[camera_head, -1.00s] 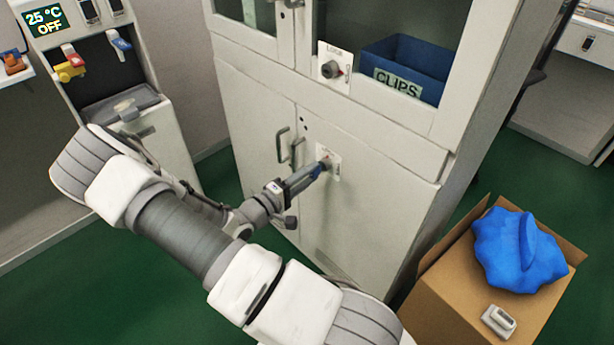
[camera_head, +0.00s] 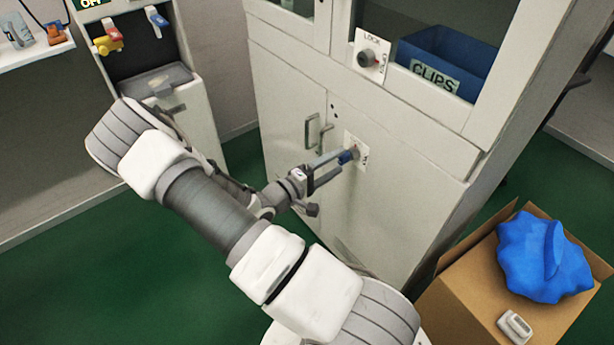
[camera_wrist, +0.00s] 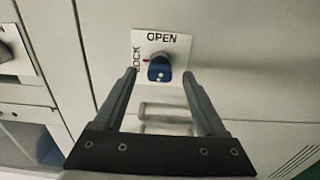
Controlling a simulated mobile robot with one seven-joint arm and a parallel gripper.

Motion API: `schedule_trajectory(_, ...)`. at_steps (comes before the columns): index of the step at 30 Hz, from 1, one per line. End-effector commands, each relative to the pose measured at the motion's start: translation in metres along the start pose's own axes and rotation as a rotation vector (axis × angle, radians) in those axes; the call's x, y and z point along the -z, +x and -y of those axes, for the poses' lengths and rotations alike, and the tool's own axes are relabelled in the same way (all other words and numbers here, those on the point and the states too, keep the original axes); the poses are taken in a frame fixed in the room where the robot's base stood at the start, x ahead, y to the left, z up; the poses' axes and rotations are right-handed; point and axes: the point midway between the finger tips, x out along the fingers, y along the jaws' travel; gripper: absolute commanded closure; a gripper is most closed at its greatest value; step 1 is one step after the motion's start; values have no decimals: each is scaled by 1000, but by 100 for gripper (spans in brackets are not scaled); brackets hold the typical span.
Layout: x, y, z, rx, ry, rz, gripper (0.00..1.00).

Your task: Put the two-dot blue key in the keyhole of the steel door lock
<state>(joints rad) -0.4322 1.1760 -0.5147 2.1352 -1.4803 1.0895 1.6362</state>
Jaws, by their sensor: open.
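The blue key (camera_wrist: 159,73) sits at the keyhole of the lock in the wrist view, with small pale dots on its face. The key (camera_head: 346,157) also shows in the head view, sticking out from the lower cabinet door. The lock's white plate (camera_wrist: 179,46) reads OPEN and LOCK, with a red mark on the left near LOCK. It shows in the head view too (camera_head: 357,140). My gripper (camera_wrist: 161,80) is open, its fingers on either side of the key with gaps. In the head view my gripper (camera_head: 334,166) reaches the door. The key's shaft is hidden.
Two door handles (camera_head: 313,130) stand left of the lock. Above is a knob plate (camera_head: 368,59) marked LOCK, beside a blue CLIPS bin (camera_head: 437,61). A cardboard box (camera_head: 464,291) with a blue bag (camera_head: 543,257) stands at right. A dispenser (camera_head: 194,110) stands at left.

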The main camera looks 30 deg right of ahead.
Motion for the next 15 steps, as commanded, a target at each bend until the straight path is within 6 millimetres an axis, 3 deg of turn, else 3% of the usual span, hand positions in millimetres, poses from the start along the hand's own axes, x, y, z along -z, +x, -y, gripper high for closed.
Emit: schedule_trajectory(15, 1, -121, -2, 1, -1, -6, 26)
